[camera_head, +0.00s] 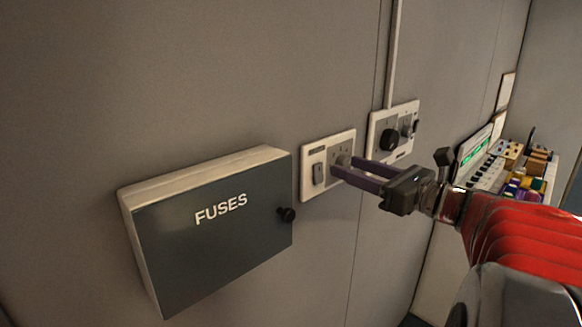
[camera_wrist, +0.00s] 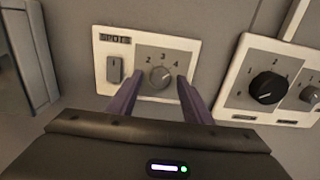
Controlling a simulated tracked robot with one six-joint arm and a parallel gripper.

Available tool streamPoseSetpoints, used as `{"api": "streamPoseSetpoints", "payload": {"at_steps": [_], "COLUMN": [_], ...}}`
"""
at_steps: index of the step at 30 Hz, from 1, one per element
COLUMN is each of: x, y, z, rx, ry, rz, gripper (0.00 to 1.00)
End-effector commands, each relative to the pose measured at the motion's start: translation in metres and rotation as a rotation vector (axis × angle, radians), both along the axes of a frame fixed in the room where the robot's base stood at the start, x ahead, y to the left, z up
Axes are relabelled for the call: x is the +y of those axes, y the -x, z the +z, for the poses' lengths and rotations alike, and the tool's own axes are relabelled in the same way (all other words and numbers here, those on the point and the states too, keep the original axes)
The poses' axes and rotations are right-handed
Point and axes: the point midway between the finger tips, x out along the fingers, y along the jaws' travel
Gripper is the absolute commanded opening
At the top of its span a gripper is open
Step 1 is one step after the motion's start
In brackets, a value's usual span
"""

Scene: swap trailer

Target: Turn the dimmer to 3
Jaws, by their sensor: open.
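A cream wall plate labelled SPOTS (camera_wrist: 115,39) carries a rocker switch (camera_wrist: 115,70) on its left and a round grey dial knob (camera_wrist: 159,82) on a numbered grey panel. The numbers 2, 3 and 4 show above the knob; its pointer is too small to read. The plate also shows in the head view (camera_head: 314,152), with the knob (camera_head: 343,160) at its right. My gripper (camera_wrist: 158,77) is open, its two purple fingers to the left and right of this knob. I cannot tell whether they touch it. The lower dial is hidden by my gripper.
A second plate (camera_head: 405,115) to the right has a large black knob (camera_wrist: 267,88) and a smaller knob (camera_wrist: 310,94). A fuse box (camera_head: 205,265) with a black knob (camera_head: 287,214) sticks out at left. A conduit (camera_head: 393,50) runs upward. Cluttered gear (camera_head: 525,172) stands at right.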

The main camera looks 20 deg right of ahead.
Motion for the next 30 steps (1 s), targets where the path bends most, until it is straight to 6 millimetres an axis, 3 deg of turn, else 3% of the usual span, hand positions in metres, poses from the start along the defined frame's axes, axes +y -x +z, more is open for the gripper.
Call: {"api": "streamPoseSetpoints", "payload": {"at_steps": [18,30], "x": [-0.0003,-0.0004], "y": [0.0004,0.0004], "z": [0.0000,0.0000], "rx": [0.000,-0.018], "ry": [0.000,0.051], "rz": [0.000,0.000], "gripper": [0.04,0.04]}}
